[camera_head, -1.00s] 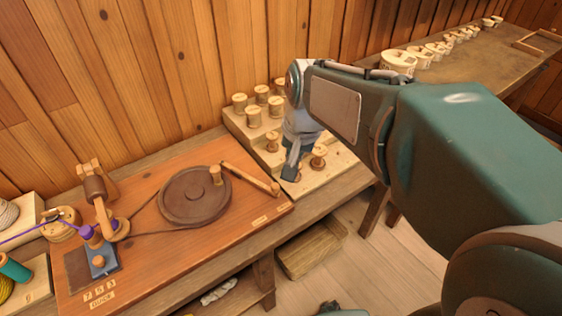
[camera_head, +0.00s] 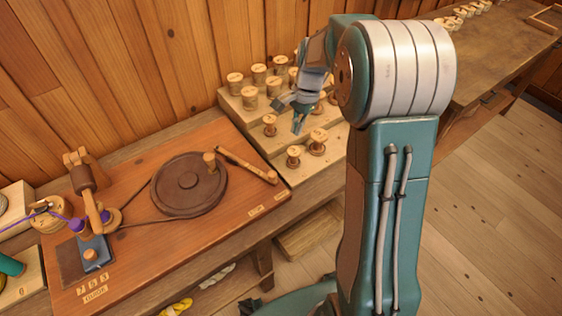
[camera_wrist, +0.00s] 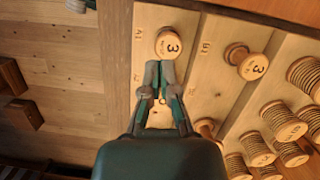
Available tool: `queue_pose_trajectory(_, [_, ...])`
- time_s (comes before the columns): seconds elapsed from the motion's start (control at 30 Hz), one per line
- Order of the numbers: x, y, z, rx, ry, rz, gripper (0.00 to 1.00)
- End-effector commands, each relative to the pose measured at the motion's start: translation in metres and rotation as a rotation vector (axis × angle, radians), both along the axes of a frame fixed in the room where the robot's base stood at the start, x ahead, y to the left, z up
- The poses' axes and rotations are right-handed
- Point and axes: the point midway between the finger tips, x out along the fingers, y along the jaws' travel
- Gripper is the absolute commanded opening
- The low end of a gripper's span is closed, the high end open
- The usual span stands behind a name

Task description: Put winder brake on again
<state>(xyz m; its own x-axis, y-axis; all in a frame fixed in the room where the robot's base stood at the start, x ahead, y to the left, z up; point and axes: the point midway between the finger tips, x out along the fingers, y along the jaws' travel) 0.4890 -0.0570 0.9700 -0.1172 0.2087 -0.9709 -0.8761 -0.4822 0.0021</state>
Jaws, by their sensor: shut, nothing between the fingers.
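The winder's dark wheel (camera_head: 180,185), with an upright peg, sits on the wooden bench board. A pale wooden bar (camera_head: 247,165), apparently the brake lever, lies at the wheel's upper right edge. I cannot tell whether it touches the rim. My gripper (camera_head: 298,130) is away from the bar, over the stepped spool rack to the right.
The stepped rack (camera_head: 262,142) holds several spools beside the winder board (camera_head: 130,255). A blue block (camera_head: 93,253) and purple thread stand at the board's left end. The board's front right part is clear.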

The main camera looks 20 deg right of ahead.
Motion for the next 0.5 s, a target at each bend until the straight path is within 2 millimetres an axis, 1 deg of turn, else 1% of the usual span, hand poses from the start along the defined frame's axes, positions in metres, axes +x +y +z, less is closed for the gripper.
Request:
queue_pose_trajectory(0.27, [0.0,0.001,-0.002,0.0,0.001,0.001,0.0])
queue_pose_trajectory(0.37, [-0.001,0.003,-0.011,0.0,0.0,0.002,0.0])
queue_pose_trajectory(0.5, [-0.004,0.008,-0.035,0.0,0.003,0.003,0.0])
